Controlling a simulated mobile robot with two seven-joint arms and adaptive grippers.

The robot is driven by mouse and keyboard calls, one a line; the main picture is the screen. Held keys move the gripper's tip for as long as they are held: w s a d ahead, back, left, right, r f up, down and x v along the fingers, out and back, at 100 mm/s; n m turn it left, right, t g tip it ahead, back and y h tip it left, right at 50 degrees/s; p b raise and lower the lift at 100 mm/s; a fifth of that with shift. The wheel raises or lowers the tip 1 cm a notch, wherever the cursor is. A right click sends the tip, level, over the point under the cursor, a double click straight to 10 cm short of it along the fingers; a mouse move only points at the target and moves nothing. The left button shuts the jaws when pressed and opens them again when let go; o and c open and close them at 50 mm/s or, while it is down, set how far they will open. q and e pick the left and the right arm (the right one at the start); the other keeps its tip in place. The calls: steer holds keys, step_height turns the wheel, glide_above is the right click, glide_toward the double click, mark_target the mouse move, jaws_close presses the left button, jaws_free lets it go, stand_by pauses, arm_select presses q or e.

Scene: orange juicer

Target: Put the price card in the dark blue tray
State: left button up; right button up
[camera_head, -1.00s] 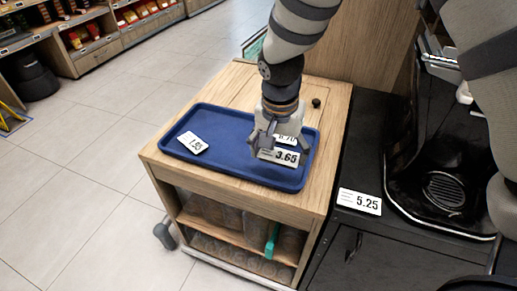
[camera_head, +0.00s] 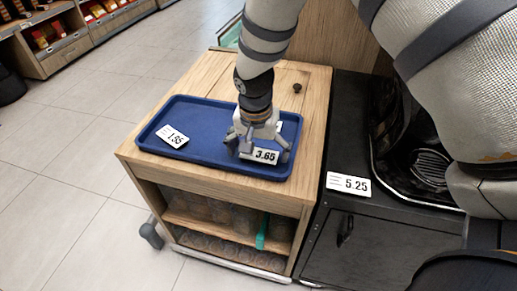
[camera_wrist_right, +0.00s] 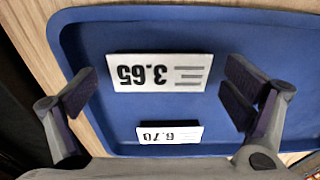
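The dark blue tray (camera_head: 208,120) lies on a wooden cabinet. A white price card reading 3.65 (camera_head: 266,156) is in the tray, near its front right part. In the wrist view the 3.65 card (camera_wrist_right: 160,73) is between and beyond my right fingers, with gaps on both sides. My right gripper (camera_head: 262,148) is over the tray, open and empty. A 6.70 card (camera_wrist_right: 169,134) is also in the tray, mostly hidden by the gripper in the head view. A tilted card (camera_head: 172,136) lies at the tray's left. A 5.25 card (camera_head: 348,184) is on the black counter. My left gripper is out of view.
The wooden cabinet (camera_head: 190,178) has open shelves with jars below. A small dark knob (camera_head: 297,88) is on its top behind the tray. A black machine (camera_head: 425,165) stands on the counter (camera_head: 325,215) at right. The tray's middle left is clear.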

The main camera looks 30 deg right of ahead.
mark_target(257, 165)
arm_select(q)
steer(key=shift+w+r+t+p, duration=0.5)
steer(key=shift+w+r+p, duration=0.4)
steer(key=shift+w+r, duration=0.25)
arm_select(e)
step_height(257, 165, up, 12)
steer(key=s+a, duration=0.1)
steer(key=shift+s+a, duration=0.15)
steer(key=shift+a, duration=0.05)
steer(key=shift+r, duration=0.1)
